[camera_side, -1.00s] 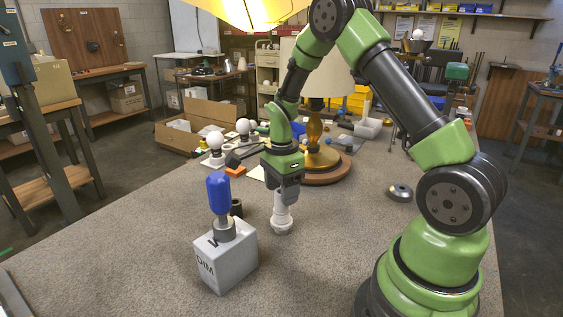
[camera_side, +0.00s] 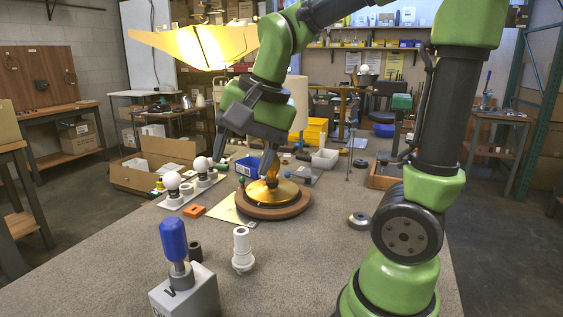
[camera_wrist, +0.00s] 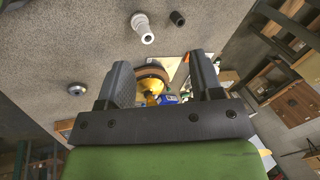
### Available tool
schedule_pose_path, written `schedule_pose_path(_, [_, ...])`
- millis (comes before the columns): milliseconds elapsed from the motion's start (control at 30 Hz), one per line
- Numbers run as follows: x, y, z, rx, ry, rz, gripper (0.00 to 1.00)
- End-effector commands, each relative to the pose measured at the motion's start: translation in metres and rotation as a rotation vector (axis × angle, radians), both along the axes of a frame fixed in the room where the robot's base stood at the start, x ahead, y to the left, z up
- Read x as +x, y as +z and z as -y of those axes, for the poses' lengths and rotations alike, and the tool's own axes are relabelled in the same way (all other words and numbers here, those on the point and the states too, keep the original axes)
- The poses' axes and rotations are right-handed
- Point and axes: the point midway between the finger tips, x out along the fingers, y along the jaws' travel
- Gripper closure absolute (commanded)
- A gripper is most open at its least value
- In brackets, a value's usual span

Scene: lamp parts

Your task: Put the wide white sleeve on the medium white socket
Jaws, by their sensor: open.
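An upright white assembly (camera_side: 242,251) stands on the near table. A white cylinder with an open, dark top forms its upper part, above a wider flanged ring and a narrower foot. It looks like the wide white sleeve and the medium white socket joined, but I cannot tell exactly where one ends. It also shows in the wrist view (camera_wrist: 143,27). My gripper (camera_wrist: 160,78) is open with nothing between its fingers. In the side view it is raised behind the assembly, apart from it, near the lamp base.
White bulbs (camera_side: 172,181) stand at back left. A dark disc (camera_side: 359,220) lies right.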

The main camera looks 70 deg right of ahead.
Motion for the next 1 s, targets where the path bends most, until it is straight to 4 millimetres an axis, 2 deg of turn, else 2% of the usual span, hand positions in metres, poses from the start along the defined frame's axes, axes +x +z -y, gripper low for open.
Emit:
schedule_pose_path(33, [-0.016,0.009,-0.011,-0.031,0.119,0.064,0.4])
schedule_pose_path(100, [-0.036,0.015,-0.023,-0.078,0.282,0.139,0.4])
schedule_pose_path(200, [-0.059,0.018,-0.036,-0.144,0.471,0.231,0.4])
schedule_pose_path(333, [-0.078,0.017,-0.045,-0.209,0.63,0.312,0.4])
schedule_pose_path(500, [-0.086,0.016,-0.048,-0.241,0.7,0.346,0.4])
schedule_pose_path(1000, [-0.085,0.016,-0.048,-0.242,0.7,0.345,0.4])
